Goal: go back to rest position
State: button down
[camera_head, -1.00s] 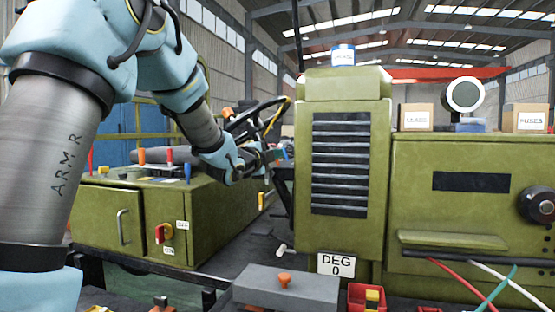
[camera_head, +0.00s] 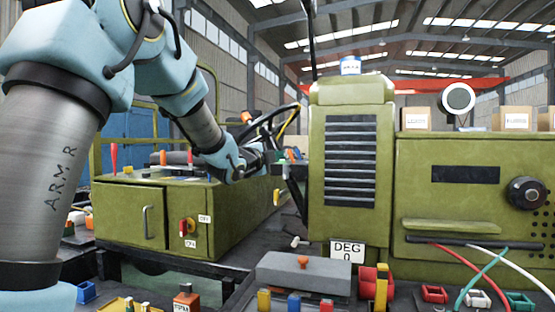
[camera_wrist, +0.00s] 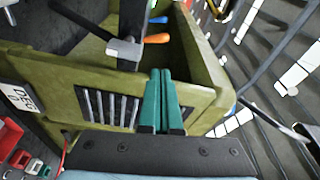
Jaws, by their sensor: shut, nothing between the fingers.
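My gripper (camera_wrist: 162,80) shows in the wrist view with its two teal fingers together and nothing between them. In the head view my gripper (camera_head: 279,158) is at the end of my arm, which reaches from the left to the middle. It is left of the green grille cabinet (camera_head: 349,105) and in front of the steering wheel (camera_head: 283,122). Its fingertips are small and partly lost against the dark parts there. In the wrist view the fingers lie over the green cabinet (camera_wrist: 210,80).
A low green box (camera_head: 150,223) with a handle stands left. A green panel (camera_head: 460,205) with a black knob (camera_head: 526,193) stands right. Coloured cables hang at lower right.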

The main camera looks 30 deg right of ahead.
dwell(0.3)
jog(key=a+f+n+y+p, duration=0.2)
jog(key=a+f+n+y, duration=0.25)
jog(key=a, duration=0.45)
jog(key=a+f+n+g+y+p, duration=0.1)
jog(key=a+f+n+y, duration=0.2)
jog(key=a+f+n, duration=0.45)
jog(key=a+f+n+y+p, duration=0.2)
jog(key=a+f+n+y, duration=0.15)
jog(key=a, duration=0.75)
jog(key=s+a+f+n+g+y+p, duration=0.1)
jog(key=s+a+f+n+g+y, duration=0.1)
jog(key=s+a, duration=0.5)
jog(key=s+a+f+n+g+y+p, duration=0.1)
jog(key=s+a+f+n+g, duration=0.4)
jog(key=s, duration=0.8)
jog(key=a+f+n+y, duration=0.1)
jog(key=a+n, duration=0.2)
jog(key=shift+s+a+n+g+p, duration=0.25)
jog(key=shift+s+n+g+p, duration=0.05)
jog(key=shift+n, duration=0.05)
jog(key=c, duration=1.6)
grip_release()
